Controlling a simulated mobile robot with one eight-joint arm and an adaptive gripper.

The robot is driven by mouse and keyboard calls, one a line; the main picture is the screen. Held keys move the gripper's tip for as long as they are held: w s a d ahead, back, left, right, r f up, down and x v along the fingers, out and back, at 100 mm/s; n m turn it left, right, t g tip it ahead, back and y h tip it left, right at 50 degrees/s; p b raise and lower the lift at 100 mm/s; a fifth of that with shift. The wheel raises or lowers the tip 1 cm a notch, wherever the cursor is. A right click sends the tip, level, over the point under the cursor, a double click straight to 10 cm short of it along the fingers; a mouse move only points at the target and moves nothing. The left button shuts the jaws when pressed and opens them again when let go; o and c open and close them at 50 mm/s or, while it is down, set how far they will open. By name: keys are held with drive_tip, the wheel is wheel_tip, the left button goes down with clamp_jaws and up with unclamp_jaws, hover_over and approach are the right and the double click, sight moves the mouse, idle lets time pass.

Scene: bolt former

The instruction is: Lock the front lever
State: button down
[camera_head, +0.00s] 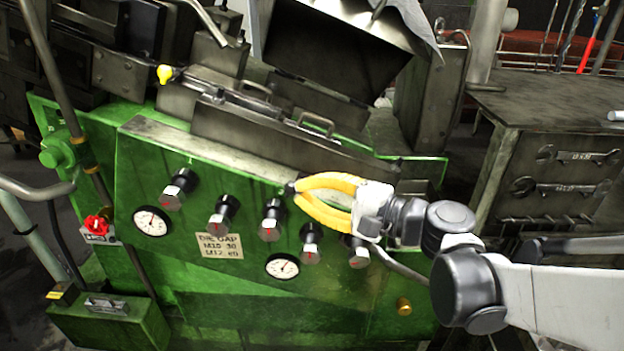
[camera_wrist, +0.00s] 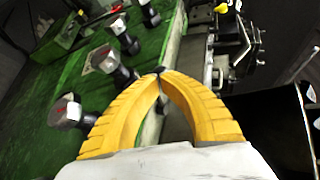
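My gripper (camera_head: 290,188) has two yellow fingers bowed outward, with the tips together. It is in front of the top edge of the green machine panel, above the row of knobs. In the wrist view the fingertips (camera_wrist: 158,72) meet at a small dark piece; I cannot tell if it is part of the tips. No lever is clearly held. A yellow-tipped handle (camera_head: 165,74) sits at the upper left of the machine, well apart from my gripper. It also shows at the top of the wrist view (camera_wrist: 221,8). I cannot tell for certain which part is the front lever.
A grey guard with handles (camera_head: 316,124) lies along the top. A dark cabinet (camera_head: 550,150) stands right. Open space shows above the panel.

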drive_tip(key=a+m+t+h+p, duration=0.1)
drive_tip(key=a+r+m+t+h, duration=0.1)
drive_tip(key=m, duration=0.1)
drive_tip(key=shift+a+r+t+h+p, duration=0.1)
drive_tip(key=shift+a+t+h+p, duration=0.15)
drive_tip(key=shift+t+h+p, duration=0.15)
drive_tip(key=shift+w+a+r+m+t+h+p, duration=0.15)
drive_tip(key=shift+w+a+r+m+h+p, duration=0.2)
drive_tip(key=shift+w+a, duration=0.55)
drive_tip(key=shift+w+a+r+m+t+h+p, duration=0.1)
drive_tip(key=shift+w+a+r+m+t+h, duration=0.15)
drive_tip(key=shift+w+a+m+h, duration=0.65)
drive_tip(key=shift+w+a+r+n+t+y+p, duration=0.25)
drive_tip(key=shift+w+a, duration=0.35)
drive_tip(key=shift+w, duration=0.75)
drive_tip(key=shift+r, duration=0.1)
